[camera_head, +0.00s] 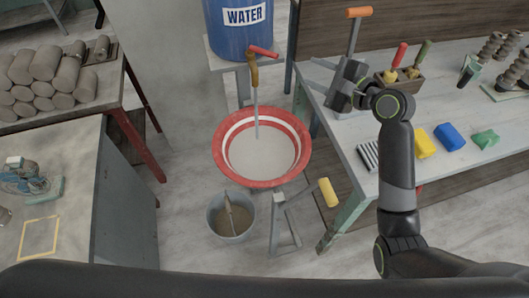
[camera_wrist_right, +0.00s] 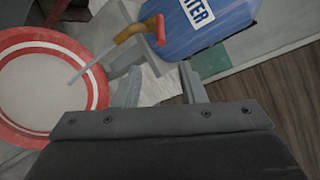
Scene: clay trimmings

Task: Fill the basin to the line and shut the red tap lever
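The blue water barrel (camera_head: 243,32) stands on a pale stand at the top centre. Its brass tap (camera_head: 253,72) has a red lever (camera_head: 263,52) pointing right. A pale stream (camera_head: 257,118) runs from the spout into the red basin (camera_head: 222,163) with a white band. The water level against the band is hard to tell. The lever also shows in the right wrist view (camera_wrist_right: 160,30), beyond the fingers. My right gripper (camera_head: 320,77) is open and empty, right of the tap and apart from it; its spread fingers show in the wrist view (camera_wrist_right: 160,85). My left gripper is out of view.
A grey bucket (camera_head: 231,230) and a stand with a yellow handle (camera_head: 327,192) are below the basin. The right bench holds a wooden tool block (camera_head: 400,82), coloured blocks and an orange-handled tool (camera_head: 358,12) near my gripper. Clay logs (camera_head: 45,62) fill the left table.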

